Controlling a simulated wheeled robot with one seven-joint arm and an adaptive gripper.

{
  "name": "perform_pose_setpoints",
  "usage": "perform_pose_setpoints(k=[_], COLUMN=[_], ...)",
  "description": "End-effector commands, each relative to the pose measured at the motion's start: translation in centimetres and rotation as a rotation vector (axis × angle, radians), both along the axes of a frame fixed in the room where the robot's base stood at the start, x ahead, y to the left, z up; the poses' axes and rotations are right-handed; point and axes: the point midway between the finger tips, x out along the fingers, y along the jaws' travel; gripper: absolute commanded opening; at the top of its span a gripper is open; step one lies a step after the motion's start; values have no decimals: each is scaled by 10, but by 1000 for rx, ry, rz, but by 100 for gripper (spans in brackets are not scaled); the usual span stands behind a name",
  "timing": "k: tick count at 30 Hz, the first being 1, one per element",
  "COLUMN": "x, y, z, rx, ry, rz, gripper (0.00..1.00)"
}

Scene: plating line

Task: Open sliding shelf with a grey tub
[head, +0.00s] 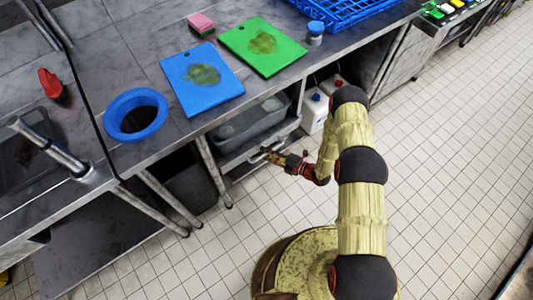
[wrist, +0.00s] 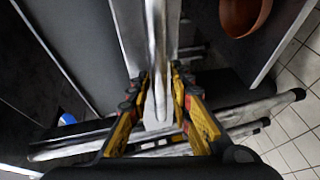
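The grey tub (head: 250,122) sits on the sliding shelf (head: 255,152) under the counter, below the blue and green boards. The shelf's front edge shows at about the line of the counter's legs. My gripper (head: 268,151) is at that front edge in the head view. In the wrist view, my gripper (wrist: 160,78) has its yellow fingers apart, one on each side of a pale metal bar (wrist: 160,35). The bar lies between the fingertips; firm contact on both sides cannot be made out. The tub is not clearly seen in the wrist view.
A blue cutting board (head: 188,90), a green cutting board (head: 285,58), a blue-rimmed opening (head: 122,100) and a pink sponge (head: 201,22) are on the counter. White jugs (head: 313,115) stand right of the shelf. Tiled floor (head: 225,235) in front is clear.

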Motion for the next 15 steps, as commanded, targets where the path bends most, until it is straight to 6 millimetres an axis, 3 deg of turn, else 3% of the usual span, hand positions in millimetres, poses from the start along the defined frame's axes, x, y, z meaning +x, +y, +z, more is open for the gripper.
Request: perform_pose_setpoints(k=[6,15], x=[0,0], y=[0,0], z=[0,0], rx=[0,0], ry=[0,0], rz=[0,0], gripper=[21,4])
